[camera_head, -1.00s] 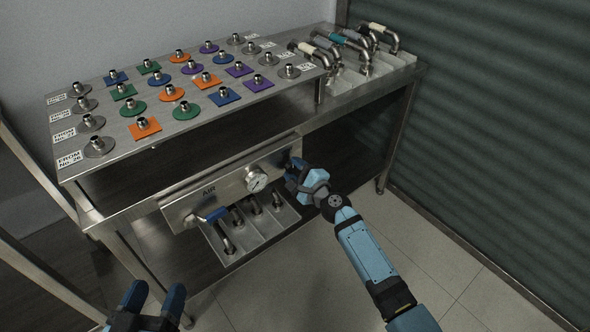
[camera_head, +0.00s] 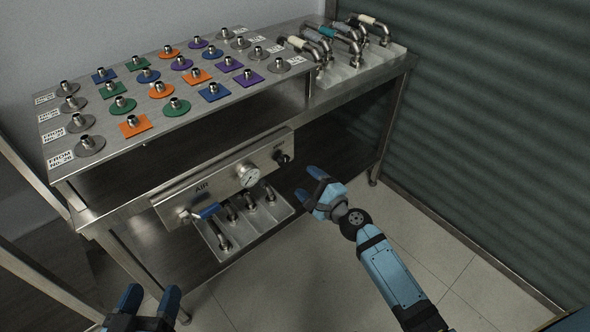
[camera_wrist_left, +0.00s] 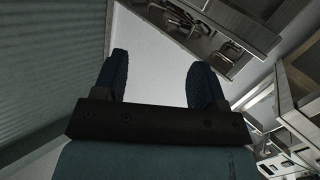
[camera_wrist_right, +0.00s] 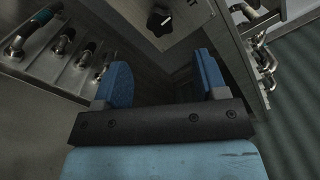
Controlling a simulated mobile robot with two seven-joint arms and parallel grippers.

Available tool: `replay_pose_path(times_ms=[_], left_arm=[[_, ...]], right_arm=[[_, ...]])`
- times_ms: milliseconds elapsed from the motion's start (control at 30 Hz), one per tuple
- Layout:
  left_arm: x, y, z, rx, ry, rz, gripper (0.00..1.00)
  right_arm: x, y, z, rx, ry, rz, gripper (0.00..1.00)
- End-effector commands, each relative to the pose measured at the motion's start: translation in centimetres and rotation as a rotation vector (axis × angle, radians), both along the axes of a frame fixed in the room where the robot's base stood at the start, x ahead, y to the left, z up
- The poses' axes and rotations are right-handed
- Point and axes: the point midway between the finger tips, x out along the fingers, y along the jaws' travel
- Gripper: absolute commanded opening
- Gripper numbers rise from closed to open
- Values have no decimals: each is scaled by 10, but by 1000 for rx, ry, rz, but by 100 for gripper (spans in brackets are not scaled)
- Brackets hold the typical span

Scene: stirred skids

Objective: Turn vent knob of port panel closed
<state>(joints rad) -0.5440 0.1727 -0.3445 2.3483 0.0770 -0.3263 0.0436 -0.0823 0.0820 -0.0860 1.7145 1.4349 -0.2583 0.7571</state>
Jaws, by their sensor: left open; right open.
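The port panel (camera_head: 222,172) is a steel plate marked AIR under the table top. Its vent knob (camera_head: 282,158) is a dark knob at the panel's right end, and it shows as a black lobed knob with a pale mark in the right wrist view (camera_wrist_right: 159,21). My right gripper (camera_head: 313,183) is open and empty, to the right of and below the knob, apart from it. My left gripper (camera_head: 154,298) is open and empty at the lower left, far from the panel. The left wrist view shows its two fingers (camera_wrist_left: 159,75) apart.
A tray (camera_head: 262,226) with several bent pipes sits below. Coloured port plates cover the table top (camera_head: 190,125). A shutter wall (camera_head: 480,130) stands at right; the floor in front is clear.

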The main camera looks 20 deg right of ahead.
Motion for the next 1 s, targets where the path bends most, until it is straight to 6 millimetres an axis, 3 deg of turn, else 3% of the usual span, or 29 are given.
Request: replay_pose_path(times_ms=[100, 300, 500, 1000], left_arm=[[-1, -1, -2, -3, 0, 0, 65], [1, -4, 4, -18, -21, -7, 65], [5, -7, 13, -27, -49, -12, 65], [1, -4, 6, -16, -31, -10, 65]], right_arm=[[-23, -8, -1, -2, 1, 0, 66], [-42, -16, -1, -2, 0, -1, 66], [-46, -17, 0, -1, 0, -1, 66], [-46, -17, 0, -1, 0, -1, 66]])
